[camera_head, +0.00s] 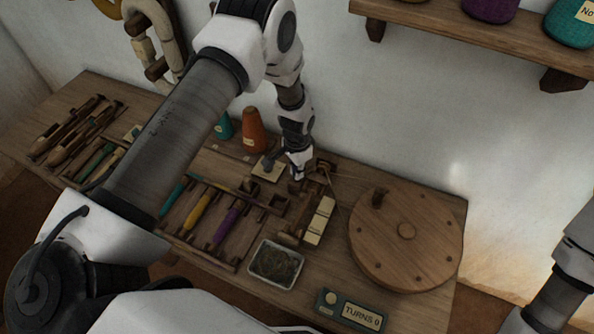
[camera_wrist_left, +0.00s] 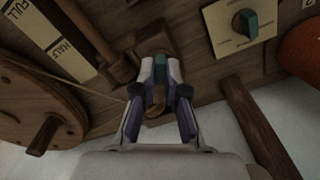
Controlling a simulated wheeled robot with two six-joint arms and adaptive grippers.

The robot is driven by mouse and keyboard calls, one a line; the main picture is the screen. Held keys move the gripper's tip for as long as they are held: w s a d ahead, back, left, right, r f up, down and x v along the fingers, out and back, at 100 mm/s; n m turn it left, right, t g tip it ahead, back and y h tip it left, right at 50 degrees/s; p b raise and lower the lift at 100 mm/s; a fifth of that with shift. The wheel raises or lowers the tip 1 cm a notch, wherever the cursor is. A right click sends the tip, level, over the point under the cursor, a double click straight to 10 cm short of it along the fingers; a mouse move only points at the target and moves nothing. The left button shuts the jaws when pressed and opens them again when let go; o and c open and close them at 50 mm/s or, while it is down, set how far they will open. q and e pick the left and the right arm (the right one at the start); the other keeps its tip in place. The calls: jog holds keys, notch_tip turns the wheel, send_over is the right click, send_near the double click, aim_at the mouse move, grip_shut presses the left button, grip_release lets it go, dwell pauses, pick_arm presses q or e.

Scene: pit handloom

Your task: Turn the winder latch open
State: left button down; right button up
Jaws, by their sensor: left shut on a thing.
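My left gripper (camera_head: 300,168) reaches down to the small wooden winder at the back of the bench. In the left wrist view my left gripper (camera_wrist_left: 160,75) has its two fingers closed on either side of the winder latch (camera_wrist_left: 158,66), a small piece with a teal-grey top on a wooden block. The fingers hide most of the latch, so its exact angle is hard to tell. In the head view the latch is hidden behind the gripper. My right forearm shows at the right edge of the head view, but its gripper does not show.
A round wooden wheel with a peg (camera_head: 380,240) stands right of the winder. A teal knob on a cream plate (camera_wrist_left: 232,47) sits close beside my left gripper. A "TURNS 0" counter (camera_head: 350,311), a tray (camera_head: 297,284) and an orange cone (camera_head: 253,130) are nearby.

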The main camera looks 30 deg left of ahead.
pick_arm(q)
jog(key=n, duration=0.6)
jog(key=shift+s+f, duration=0.15)
jog(key=shift+s, duration=0.05)
jog(key=shift+b, duration=0.3)
jog(key=c, duration=1.2)
grip_release()
jog(key=shift+w, duration=0.2)
jog(key=shift+r, duration=0.45)
notch_tip(320, 180, up, 11)
jog(key=shift+r, duration=0.1)
